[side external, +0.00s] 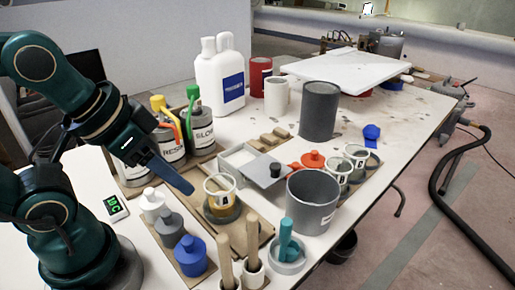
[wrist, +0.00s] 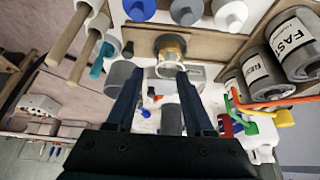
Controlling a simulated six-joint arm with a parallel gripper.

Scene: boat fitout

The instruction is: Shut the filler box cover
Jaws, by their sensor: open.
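The filler box (side external: 238,157) is a pale, low box with whitish content, near the middle of the table in the side view. Its grey cover (side external: 268,172), with a small dark knob, lies at the box's right side and leaves the white content exposed. My gripper (side external: 188,188) is in the air to the left of the box, pointing down and right. In the wrist view my gripper (wrist: 160,73) has its two fingers apart with nothing held between them. A pale part, perhaps the box, shows partly behind the right finger there; the cover is not clear.
A clear cup with amber content (side external: 221,203) stands in front of the box. A tall dark grey can (side external: 319,112) stands behind.

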